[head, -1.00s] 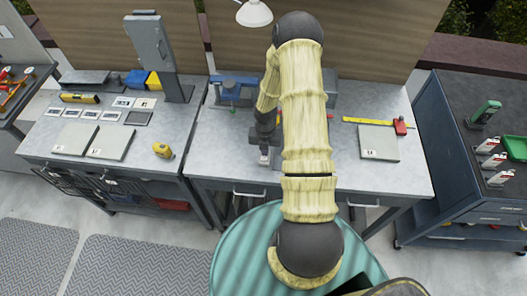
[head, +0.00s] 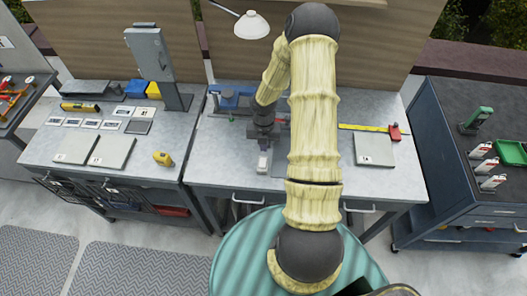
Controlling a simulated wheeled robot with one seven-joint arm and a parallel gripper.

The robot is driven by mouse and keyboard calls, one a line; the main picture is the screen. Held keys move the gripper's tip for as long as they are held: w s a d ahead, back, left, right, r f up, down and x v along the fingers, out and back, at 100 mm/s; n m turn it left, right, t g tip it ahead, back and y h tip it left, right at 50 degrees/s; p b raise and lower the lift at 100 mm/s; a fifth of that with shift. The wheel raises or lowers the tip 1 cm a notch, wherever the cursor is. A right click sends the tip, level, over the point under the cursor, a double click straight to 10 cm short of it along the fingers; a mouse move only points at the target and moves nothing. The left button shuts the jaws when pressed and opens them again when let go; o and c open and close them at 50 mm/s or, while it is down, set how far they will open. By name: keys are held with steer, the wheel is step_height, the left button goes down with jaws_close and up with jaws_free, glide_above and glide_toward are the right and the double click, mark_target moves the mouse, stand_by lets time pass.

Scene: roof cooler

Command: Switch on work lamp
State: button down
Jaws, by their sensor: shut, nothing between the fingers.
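The work lamp (head: 252,24) has a white round shade on a thin arm and hangs over the back of the middle bench. I cannot tell whether it is lit. A small white block (head: 263,164), perhaps a switch, stands on the bench top under my gripper (head: 264,147). My gripper is dark, points down and is shut and empty. It is just above or behind the block; I cannot tell if they touch. My pale-sleeved arm hides part of the bench to the right.
The middle bench (head: 215,170) also holds a blue vise (head: 232,98) at the back left, and a yellow level (head: 365,127) and a grey plate (head: 374,149) at the right. A left bench holds plates and a yellow tape measure (head: 162,158). A dark cabinet (head: 440,150) stands right.

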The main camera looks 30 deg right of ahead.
step_height(320, 180, up, 6)
glide_above(262, 166)
steer(key=w+d, duration=0.2)
steer(key=shift+a+b, duration=0.15)
steer(key=shift+b, duration=0.25)
steer(key=shift+f+b, duration=0.15)
steer(key=shift+b, duration=0.5)
steer(key=shift+s+a+r+g+y+b, duration=0.15)
steer(key=shift+a+r+g+y+b, duration=0.15)
steer(key=shift+r+g+b, duration=0.1)
steer(key=shift+f, duration=0.1)
steer(key=f+p, duration=0.1)
steer(key=f, duration=0.3)
steer(key=s+f+p, duration=0.1)
steer(key=f, duration=0.4)
steer(key=a+f+p, duration=0.1)
steer(key=f, duration=0.3)
steer(key=shift+s+f, duration=0.15)
steer(key=shift+f, duration=0.25)
